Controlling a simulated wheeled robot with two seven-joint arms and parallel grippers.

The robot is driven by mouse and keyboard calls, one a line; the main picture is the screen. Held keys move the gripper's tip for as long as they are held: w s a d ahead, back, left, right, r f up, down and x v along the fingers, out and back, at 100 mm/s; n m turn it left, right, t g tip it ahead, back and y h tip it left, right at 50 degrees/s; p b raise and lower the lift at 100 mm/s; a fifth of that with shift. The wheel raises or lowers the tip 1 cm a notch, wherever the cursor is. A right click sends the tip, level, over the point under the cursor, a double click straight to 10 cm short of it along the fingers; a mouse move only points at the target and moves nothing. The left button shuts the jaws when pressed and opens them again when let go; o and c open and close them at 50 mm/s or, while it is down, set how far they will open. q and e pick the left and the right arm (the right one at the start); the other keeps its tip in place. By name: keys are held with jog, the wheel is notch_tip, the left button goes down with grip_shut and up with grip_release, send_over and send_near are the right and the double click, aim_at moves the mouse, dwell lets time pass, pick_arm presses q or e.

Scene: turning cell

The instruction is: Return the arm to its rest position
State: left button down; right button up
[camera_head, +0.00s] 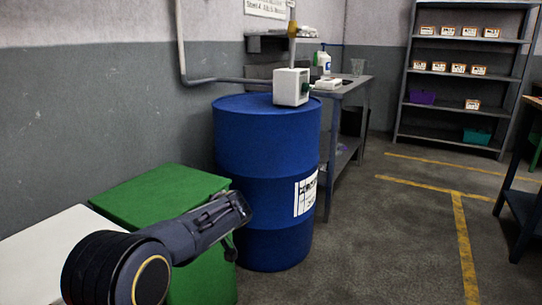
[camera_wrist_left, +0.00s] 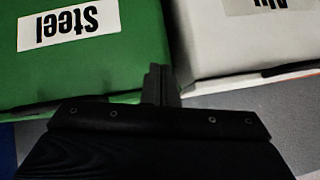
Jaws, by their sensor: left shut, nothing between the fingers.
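My left arm (camera_head: 185,235) reaches in from the lower left of the head view, over the green bin (camera_head: 160,190). In the left wrist view my left gripper (camera_wrist_left: 160,82) is shut with nothing between its fingers. The green bin with a "Steel" label (camera_wrist_left: 68,25) lies at the upper left of that view. A white bin (camera_wrist_left: 240,50) with a partly cut-off label is at the upper right. The fingers show in front of the gap between the two bins. My right gripper is not in view.
A blue drum (camera_head: 262,180) stands just right of the green bin, with a white box (camera_head: 290,87) on top. A workbench (camera_head: 345,88) is behind it. Shelves (camera_head: 460,95) with small boxes stand at the back right. The floor (camera_head: 390,240) right of the drum is clear.

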pick_arm(q)
jog(key=s+a+m+g+h, duration=0.15)
jog(key=s+h, duration=0.25)
jog(key=s, duration=0.5)
jog(key=s+a+m+t+h, duration=0.1)
jog(key=s+a+m+h, duration=0.15)
jog(key=s, duration=0.55)
jog(key=s+d+f+m+t+h, duration=0.1)
jog(key=s+d+m+t+h, duration=0.2)
jog(key=s, duration=0.7)
jog(key=s+d+f+m+h, duration=0.1)
jog(key=s+d+m+h, duration=0.15)
jog(key=s+d, duration=0.45)
notch_tip(320, 180, up, 36)
jog(key=s+a+p, duration=0.2)
jog(key=p, duration=3.4)
jog(key=shift+s+h, duration=0.25)
jog(key=shift+h, duration=0.15)
jog(key=shift+r, duration=0.1)
